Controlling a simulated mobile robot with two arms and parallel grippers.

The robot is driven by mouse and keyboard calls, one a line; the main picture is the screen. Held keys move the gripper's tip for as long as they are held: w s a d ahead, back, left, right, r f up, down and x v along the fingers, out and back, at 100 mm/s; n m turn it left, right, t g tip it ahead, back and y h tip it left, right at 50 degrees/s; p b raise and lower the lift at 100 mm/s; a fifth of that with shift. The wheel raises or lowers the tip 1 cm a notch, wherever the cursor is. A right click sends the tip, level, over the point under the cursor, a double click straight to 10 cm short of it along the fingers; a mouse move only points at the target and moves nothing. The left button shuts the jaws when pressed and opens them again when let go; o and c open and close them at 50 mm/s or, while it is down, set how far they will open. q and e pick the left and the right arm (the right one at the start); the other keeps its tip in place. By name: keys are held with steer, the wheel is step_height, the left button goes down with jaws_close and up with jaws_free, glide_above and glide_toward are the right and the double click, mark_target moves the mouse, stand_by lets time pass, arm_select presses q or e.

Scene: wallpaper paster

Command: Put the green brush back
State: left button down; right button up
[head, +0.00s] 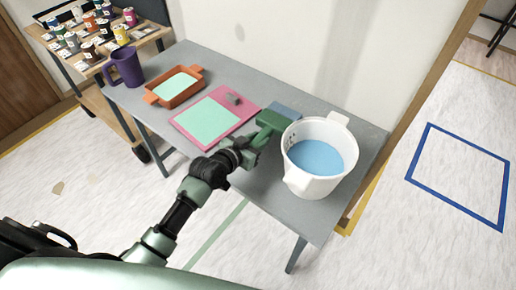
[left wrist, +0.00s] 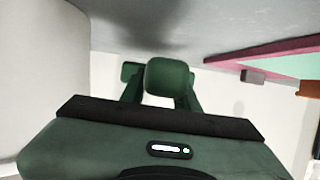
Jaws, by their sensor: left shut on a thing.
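The green brush (head: 272,119) is held at the end of my left arm, over the grey table and just left of the white bucket (head: 310,178). My left gripper (head: 257,137) is shut on it. In the left wrist view the brush's rounded green end (left wrist: 168,77) shows between the two fingers (left wrist: 160,95). The bucket holds light blue paste. A small blue flat thing (head: 287,108) lies behind the brush, partly hidden by it. I cannot tell whether the brush touches the table. My right gripper is not in view.
A rack with several cans (head: 88,50) stands at the left. The wall is close behind the table.

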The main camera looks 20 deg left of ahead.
arm_select(q)
step_height(320, 180, down, 4)
steer(key=shift+f, duration=0.1)
stand_by(0.4)
steer(key=c, duration=1)
jaws_free()
steer(key=shift+f, duration=0.15)
steer(key=shift+c, duration=0.2)
steer(key=shift+s+a+b, duration=0.1)
steer(key=shift+s+b, duration=0.1)
steer(key=shift+b, duration=0.1)
steer(key=v, duration=0.7)
steer(key=shift+s, duration=0.25)
